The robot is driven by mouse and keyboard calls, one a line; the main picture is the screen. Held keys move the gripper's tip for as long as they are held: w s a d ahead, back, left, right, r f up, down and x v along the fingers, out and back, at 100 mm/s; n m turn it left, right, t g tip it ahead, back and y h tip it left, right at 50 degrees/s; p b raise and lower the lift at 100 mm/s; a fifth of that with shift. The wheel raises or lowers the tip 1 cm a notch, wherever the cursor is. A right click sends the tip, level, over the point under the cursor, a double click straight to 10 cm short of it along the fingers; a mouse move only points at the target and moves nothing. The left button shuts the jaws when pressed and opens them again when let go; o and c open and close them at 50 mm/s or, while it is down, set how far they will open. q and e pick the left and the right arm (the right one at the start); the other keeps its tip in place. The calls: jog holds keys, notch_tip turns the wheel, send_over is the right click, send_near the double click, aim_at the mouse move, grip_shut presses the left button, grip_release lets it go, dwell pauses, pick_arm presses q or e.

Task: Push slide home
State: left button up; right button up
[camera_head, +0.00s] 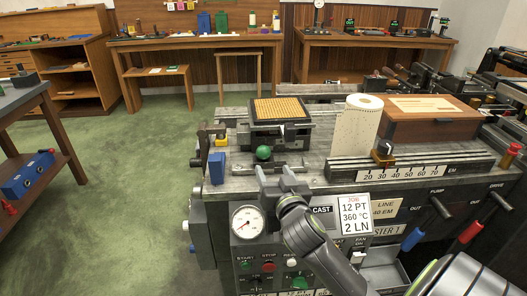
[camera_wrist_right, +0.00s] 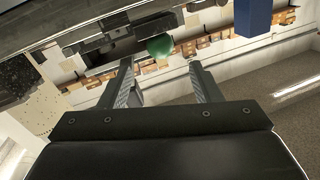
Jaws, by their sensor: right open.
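The slide (camera_head: 281,138) is a dark carriage on top of the grey caster, with a gold gridded block (camera_head: 290,110) on it. A round green knob (camera_head: 263,152) is at its front; the green knob also shows in the right wrist view (camera_wrist_right: 160,46). My right gripper (camera_head: 276,173) is in front of and just below the knob. In the right wrist view its two fingers (camera_wrist_right: 162,66) are apart with nothing between them, and the knob lies just beyond the tips. I cannot tell whether they touch it. My left gripper is not in view.
A blue block (camera_head: 217,167) stands left of the knob. A paper roll (camera_head: 364,103), a wooden box (camera_head: 416,117) and a numbered scale (camera_head: 405,172) are to the right. A gauge (camera_head: 248,222) and buttons are on the front panel. Green floor at left is clear.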

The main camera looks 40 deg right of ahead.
aim_at(266, 156)
jog(key=x, duration=1)
jog(key=shift+w+p, duration=0.1)
jog(key=shift+p, duration=0.2)
